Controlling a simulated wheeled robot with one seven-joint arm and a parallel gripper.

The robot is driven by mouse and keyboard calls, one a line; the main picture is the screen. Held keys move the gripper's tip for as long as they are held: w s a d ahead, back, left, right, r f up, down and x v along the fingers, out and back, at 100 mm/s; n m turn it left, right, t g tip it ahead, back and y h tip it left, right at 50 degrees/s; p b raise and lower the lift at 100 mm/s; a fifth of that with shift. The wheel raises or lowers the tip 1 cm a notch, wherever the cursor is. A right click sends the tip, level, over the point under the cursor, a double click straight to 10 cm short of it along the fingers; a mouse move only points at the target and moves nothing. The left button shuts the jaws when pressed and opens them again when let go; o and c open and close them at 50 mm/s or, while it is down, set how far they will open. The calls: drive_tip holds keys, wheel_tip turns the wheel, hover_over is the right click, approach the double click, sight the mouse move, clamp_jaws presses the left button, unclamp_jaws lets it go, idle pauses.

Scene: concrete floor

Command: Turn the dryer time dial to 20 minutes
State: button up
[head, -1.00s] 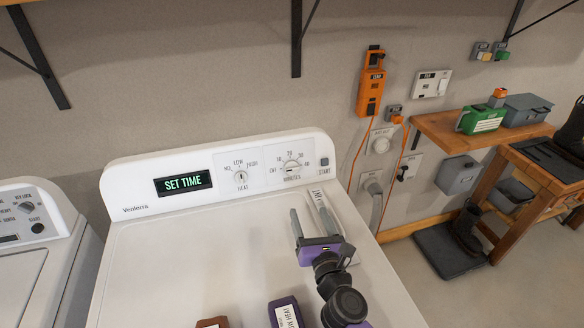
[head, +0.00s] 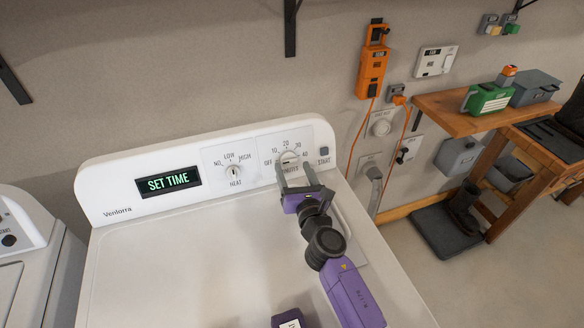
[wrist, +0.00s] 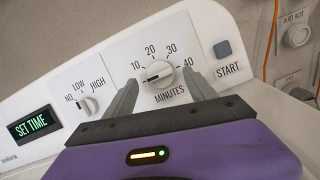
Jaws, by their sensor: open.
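The white dryer (head: 110,243) has a control panel at its back with a display (head: 168,182) reading SET TIME. The round minutes dial (head: 289,159) is on the panel's right part, marked OFF, 10, 20, 30 and 40. In the wrist view the dial (wrist: 158,74) shows whole, its dark pointer mark aimed left, below the 10. My gripper (head: 297,174) is open in front of the dial. In the wrist view its two fingers (wrist: 163,98) stand left and right of the dial's lower part, apart from it. No contact shows.
The heat dial (head: 234,172) is left of the minutes dial and the START button (head: 324,151) is right of it. A second white machine (head: 30,255) stands at the left. A wooden bench (head: 450,110) and wall outlets are at the right.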

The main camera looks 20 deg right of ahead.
drive_tip(key=shift+w, duration=0.85)
drive_tip(key=shift+c, duration=0.5)
drive_tip(key=c, duration=1.3)
